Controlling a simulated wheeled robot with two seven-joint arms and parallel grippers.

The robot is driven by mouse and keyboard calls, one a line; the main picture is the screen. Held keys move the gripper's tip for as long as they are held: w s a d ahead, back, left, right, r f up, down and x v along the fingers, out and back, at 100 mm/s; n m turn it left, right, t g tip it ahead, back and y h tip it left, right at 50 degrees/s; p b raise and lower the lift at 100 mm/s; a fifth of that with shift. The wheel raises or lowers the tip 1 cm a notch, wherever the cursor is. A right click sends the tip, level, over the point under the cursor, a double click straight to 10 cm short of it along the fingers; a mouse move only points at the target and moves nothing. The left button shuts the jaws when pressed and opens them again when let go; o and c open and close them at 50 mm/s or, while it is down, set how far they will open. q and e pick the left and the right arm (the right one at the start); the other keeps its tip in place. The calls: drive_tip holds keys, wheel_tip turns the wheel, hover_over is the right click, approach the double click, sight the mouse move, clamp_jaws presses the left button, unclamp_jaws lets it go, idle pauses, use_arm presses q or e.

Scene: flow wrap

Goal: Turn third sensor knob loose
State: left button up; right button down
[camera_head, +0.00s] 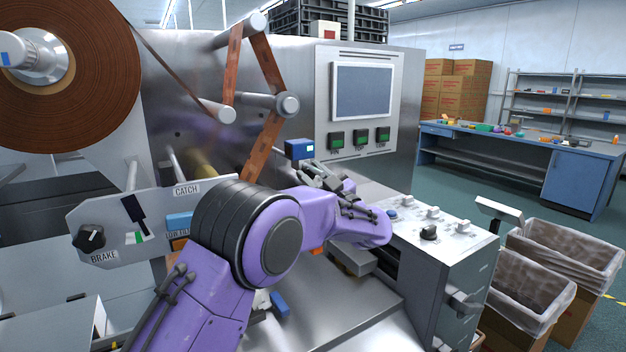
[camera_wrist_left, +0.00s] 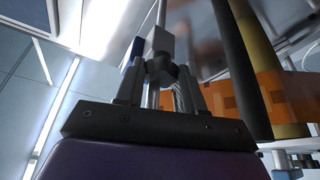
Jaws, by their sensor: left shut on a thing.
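A small blue sensor (camera_head: 299,148) sits at the end of the film path, left of the green buttons. My left gripper (camera_head: 312,170) is just below and right of it, with my purple forearm in front. In the left wrist view the fingers (camera_wrist_left: 163,78) are shut on a small dark knob (camera_wrist_left: 163,68) under a grey and blue block, which looks like the sensor. The knob is hidden in the head view, and its turn angle cannot be told. My right gripper is not in view.
Brown film (camera_head: 263,148) runs over rollers close left of the gripper, from a large reel (camera_head: 70,75). A screen panel (camera_head: 362,92) stands behind. A control box (camera_head: 440,232) with knobs is at right. A black BRAKE knob (camera_head: 90,237) is at left.

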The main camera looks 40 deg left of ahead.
use_arm(q)
drive_tip(key=o, duration=1.1)
drive_tip(key=shift+c, duration=0.2)
drive_tip(key=b+v, duration=0.3)
drive_tip(key=v, duration=0.7)
drive_tip(key=shift+d+b, duration=0.25)
drive_tip(key=shift+b, duration=0.05)
drive_tip(key=shift+f, duration=0.1)
